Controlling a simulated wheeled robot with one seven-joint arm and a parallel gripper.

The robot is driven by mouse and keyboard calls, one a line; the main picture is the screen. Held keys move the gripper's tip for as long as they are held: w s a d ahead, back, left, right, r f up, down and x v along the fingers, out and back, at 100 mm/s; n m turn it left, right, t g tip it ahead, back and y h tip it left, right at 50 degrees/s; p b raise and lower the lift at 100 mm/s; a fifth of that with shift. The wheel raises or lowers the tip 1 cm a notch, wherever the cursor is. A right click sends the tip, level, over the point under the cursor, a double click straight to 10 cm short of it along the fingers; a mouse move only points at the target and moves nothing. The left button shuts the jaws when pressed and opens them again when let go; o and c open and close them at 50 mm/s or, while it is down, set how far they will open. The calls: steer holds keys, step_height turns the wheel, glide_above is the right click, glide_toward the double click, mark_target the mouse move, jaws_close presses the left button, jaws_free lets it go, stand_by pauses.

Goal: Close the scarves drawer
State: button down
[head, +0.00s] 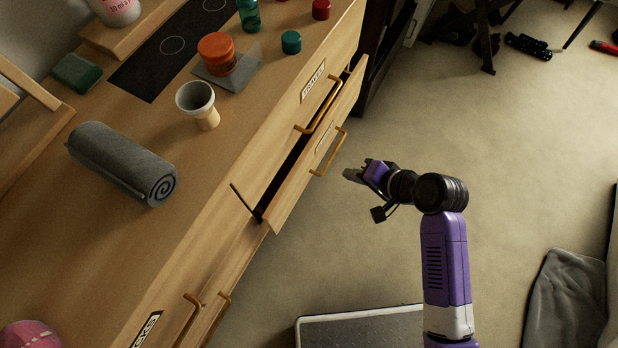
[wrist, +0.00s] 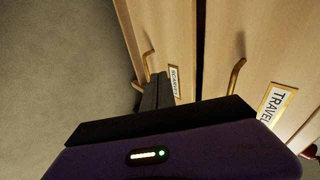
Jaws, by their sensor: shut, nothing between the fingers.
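The scarves drawer (head: 292,192) stands partly open, its wooden front out from the cabinet, with a dark gap behind it in the head view. In the wrist view its front carries the scarves label (wrist: 174,84) and a brass handle (wrist: 149,60). The handle also shows in the head view (head: 329,160). My gripper (head: 350,175) is shut and empty, just right of the drawer front in the head view. In the wrist view the dark fingers (wrist: 158,88) point toward the front beside the label and overlap part of the handle. I cannot tell whether they touch.
The travel drawer (head: 306,92) is above the scarves drawer, with its own brass handle (head: 318,112). A grey rolled cloth (head: 115,160), a white cup (head: 195,98) and an orange-lidded jar (head: 217,52) stand on the cabinet top.

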mark_target(296, 168)
steer(key=s+a+r+y, duration=0.2)
steer(key=s+r, duration=0.1)
steer(key=r, duration=0.1)
steer(key=shift+g, duration=0.5)
steer(key=x, duration=0.4)
steer(key=b+x, duration=0.1)
steer(key=x, duration=0.3)
steer(key=r+x, duration=0.1)
steer(key=x, duration=0.2)
steer(key=shift+w+a+f+b, duration=0.3)
steer(key=shift+w+a, duration=0.05)
steer(key=shift+a, duration=0.3)
steer(key=shift+w+a, duration=0.3)
steer(key=shift+a, duration=0.15)
steer(key=shift+w+a+p, duration=0.5)
steer(key=shift+w+a, duration=0.25)
steer(key=shift+a, duration=0.3)
steer(key=shift+d, duration=0.1)
